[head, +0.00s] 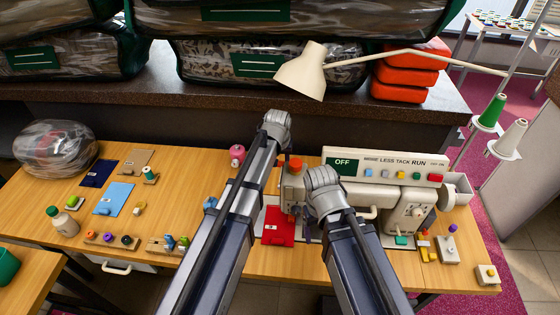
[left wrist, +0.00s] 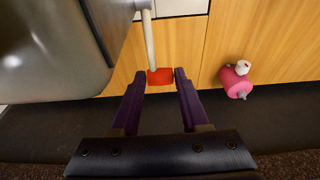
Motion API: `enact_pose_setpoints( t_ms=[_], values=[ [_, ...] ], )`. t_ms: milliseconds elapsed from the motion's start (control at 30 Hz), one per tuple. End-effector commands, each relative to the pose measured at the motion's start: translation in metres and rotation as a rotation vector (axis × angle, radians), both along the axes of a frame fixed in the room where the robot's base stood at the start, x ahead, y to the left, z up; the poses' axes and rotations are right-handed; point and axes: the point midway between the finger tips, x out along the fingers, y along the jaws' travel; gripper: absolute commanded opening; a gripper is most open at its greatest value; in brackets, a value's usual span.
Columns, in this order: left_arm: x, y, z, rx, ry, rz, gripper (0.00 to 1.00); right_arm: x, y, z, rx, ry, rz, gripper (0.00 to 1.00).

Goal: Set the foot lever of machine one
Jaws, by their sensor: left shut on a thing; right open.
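The sewing machine (head: 405,208) stands at the right of the table under a panel (head: 390,168) reading OFF and MORE LESS TACK RUN. An orange-red knob (head: 295,163) tops its left end. In the left wrist view, a pale rod ends in a red tip, which looks like the foot lever (left wrist: 160,76). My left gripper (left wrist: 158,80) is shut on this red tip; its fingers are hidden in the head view. My right gripper (head: 308,218) is open in front of the machine's left end, partly hidden by my arm. A red cloth (head: 278,226) lies beneath the machine's left end.
A pink spool (head: 237,155) stands left of my left arm and shows in the left wrist view (left wrist: 236,80). A cream lamp (head: 303,72) overhangs the machine. Fabric patches, buttons and a bottle (head: 62,221) cover the table's left. Thread cones (head: 508,137) stand at right.

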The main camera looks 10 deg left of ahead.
Motion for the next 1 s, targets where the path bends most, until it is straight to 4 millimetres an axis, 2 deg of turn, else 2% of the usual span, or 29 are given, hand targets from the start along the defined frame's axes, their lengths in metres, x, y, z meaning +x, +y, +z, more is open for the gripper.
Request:
enact_pose_setpoints(
  t_ms=[33,233,267,500,833,1000],
  values=[
    [-0.008,0.000,-0.001,-0.001,0.016,0.000,0.00,0.000,0.000,0.000,0.000,0.000,0.000,0.75],
    [-0.008,-0.001,-0.001,-0.001,0.016,0.000,0.00,0.000,0.000,0.000,0.000,0.000,0.000,0.75],
    [-0.008,-0.001,-0.001,-0.001,0.017,-0.001,0.47,0.000,0.000,0.000,0.000,0.000,0.000,0.75],
    [-0.006,0.000,-0.001,0.000,0.013,0.000,0.74,0.000,0.000,0.000,0.000,0.000,0.000,0.75],
    [-0.004,0.000,0.001,0.000,0.011,0.000,0.75,0.000,0.000,0.001,0.000,0.000,0.000,0.75],
    [-0.006,0.000,0.010,0.000,0.010,0.000,0.75,0.000,0.000,0.011,0.000,0.000,0.000,0.75]
  ],
)
